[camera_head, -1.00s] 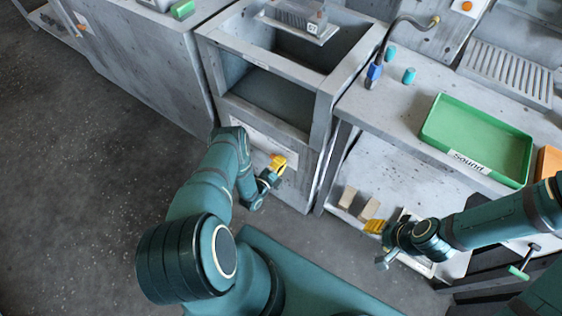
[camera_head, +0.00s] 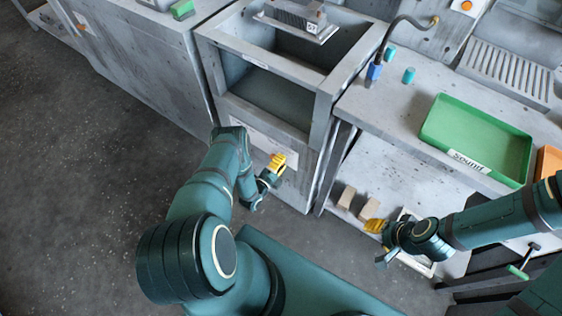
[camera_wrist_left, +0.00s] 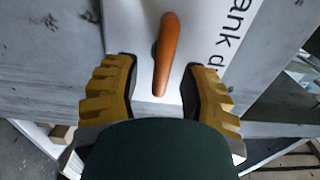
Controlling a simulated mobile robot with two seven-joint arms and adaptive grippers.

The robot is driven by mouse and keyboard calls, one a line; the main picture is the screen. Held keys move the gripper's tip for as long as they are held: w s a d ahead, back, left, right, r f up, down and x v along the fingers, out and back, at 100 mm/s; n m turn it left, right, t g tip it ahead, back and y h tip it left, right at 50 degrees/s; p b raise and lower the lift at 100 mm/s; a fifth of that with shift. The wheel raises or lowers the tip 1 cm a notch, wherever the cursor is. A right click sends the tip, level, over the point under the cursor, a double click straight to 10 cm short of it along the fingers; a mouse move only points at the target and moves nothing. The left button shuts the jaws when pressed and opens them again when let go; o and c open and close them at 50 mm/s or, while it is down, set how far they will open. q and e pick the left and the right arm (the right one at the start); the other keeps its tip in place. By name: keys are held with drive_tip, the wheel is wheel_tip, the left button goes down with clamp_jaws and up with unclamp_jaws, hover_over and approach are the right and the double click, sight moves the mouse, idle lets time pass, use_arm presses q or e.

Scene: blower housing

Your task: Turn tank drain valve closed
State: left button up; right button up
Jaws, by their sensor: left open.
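The tank drain valve's orange lever (camera_wrist_left: 167,55) shows in the left wrist view, in front of a white label panel (camera_wrist_left: 230,20) with partly cut-off "ank d" lettering. The lever runs nearly upright in that picture, its lower end leaning slightly left. My left gripper (camera_wrist_left: 158,68) is open, with one yellow finger on each side of the lever's lower part and gaps on both sides. In the head view my left gripper (camera_head: 275,164) is at the front of the grey tank (camera_head: 262,128); the lever is not discernible there. My right gripper (camera_head: 374,226) is over the lower shelf at right.
A green tray (camera_head: 478,140) marked "sound" lies on the right-hand bench. Blocks (camera_head: 346,197) lie on the lower shelf near my right gripper. A hose with a blue fitting (camera_head: 374,72) stands on the bench beside the tank. The floor at left is clear.

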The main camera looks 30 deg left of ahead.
use_arm(q)
drive_tip(key=s, duration=1.2)
drive_tip(key=shift+a, duration=0.45)
drive_tip(key=shift+w, duration=0.1)
drive_tip(key=w+d+r+n+g, duration=0.4)
drive_tip(key=w+r+n+g, duration=0.25)
drive_tip(key=w+n, duration=0.3)
drive_tip(key=s+d+r+n+g+h, duration=0.2)
drive_tip(key=s+d+r+n+g, duration=0.7)
drive_tip(key=s+d+r, duration=0.5)
drive_tip(key=d+r+n, duration=0.1)
drive_tip(key=d+n, duration=0.1)
drive_tip(key=d, duration=0.1)
drive_tip(key=shift+s+r+g+h, duration=0.15)
drive_tip(key=shift+s+g+h, duration=0.05)
drive_tip(key=shift+g+h, duration=0.15)
